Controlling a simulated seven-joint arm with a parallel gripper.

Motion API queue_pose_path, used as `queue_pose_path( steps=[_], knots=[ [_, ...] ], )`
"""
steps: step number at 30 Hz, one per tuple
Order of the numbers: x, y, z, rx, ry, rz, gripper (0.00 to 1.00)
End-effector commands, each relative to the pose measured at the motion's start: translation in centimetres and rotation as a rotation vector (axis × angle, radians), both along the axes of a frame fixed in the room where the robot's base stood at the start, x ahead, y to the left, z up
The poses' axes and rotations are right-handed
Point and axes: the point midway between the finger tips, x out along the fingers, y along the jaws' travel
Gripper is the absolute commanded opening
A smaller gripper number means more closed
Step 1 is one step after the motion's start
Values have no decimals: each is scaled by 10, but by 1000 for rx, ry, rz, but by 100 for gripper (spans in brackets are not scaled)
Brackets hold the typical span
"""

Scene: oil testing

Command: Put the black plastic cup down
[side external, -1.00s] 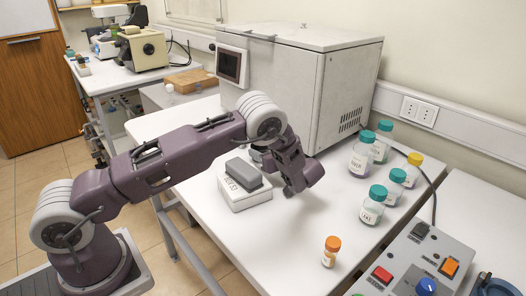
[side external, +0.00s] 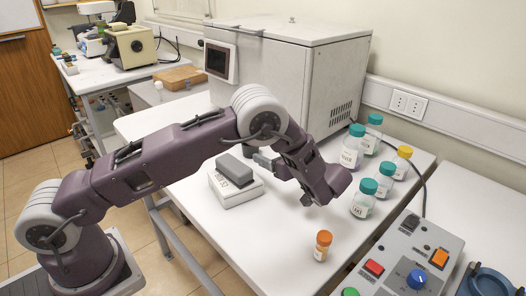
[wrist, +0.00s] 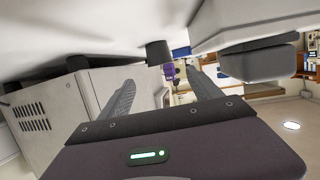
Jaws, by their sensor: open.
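The black plastic cup (wrist: 158,53) shows in the wrist view as a small dark cylinder against the white table, which appears at the top because this view is tipped over. My gripper (wrist: 163,74) is open, with its two grey fingers spread and nothing between them. The cup appears just past the fingertips, in line with the gap and apart from the fingers. In the side view my gripper (side external: 265,158) points left, low over the table, beside the grey-topped white block.
A white block with a grey top (side external: 235,182) stands left of my gripper. The large oven (side external: 300,85) is behind. Several teal-capped bottles (side external: 353,147) stand to the right, with an orange-capped jar (side external: 322,246) in front. The front middle of the table (side external: 265,240) is clear.

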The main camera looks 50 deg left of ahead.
Motion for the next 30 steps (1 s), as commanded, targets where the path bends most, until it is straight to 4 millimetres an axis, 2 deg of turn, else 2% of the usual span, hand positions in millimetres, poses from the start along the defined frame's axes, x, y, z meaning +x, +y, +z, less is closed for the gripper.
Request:
queue_pose_path(
  steps=[5, 8, 11, 12, 13, 14, 15, 16, 17, 18, 20, 21, 23, 24, 27, 30],
  knots=[
    [-1, -6, 2, 0, -1, 0, 73],
    [14, -7, 18, -43, -44, -52, 73],
    [61, -20, 74, -194, -178, -260, 73],
    [78, -31, 108, -269, -236, -385, 73],
    [87, -42, 138, -328, -275, -490, 73],
    [90, -55, 166, -383, -303, -598, 73],
    [85, -74, 202, -445, -323, -740, 73],
    [74, -89, 226, -486, -322, -845, 73],
    [58, -103, 248, -519, -310, -947, 73],
    [29, -120, 270, -555, -274, -1074, 73],
    [-29, -140, 288, -588, -177, -1239, 73],
    [-74, -148, 289, -597, -86, -1326, 73],
    [-145, -150, 276, -595, 76, -1410, 73],
    [-190, -145, 260, -589, 190, -1434, 73],
    [-276, -121, 219, -566, 426, -1411, 73],
    [-326, -98, 191, -548, 572, -1354, 73]
  ],
)
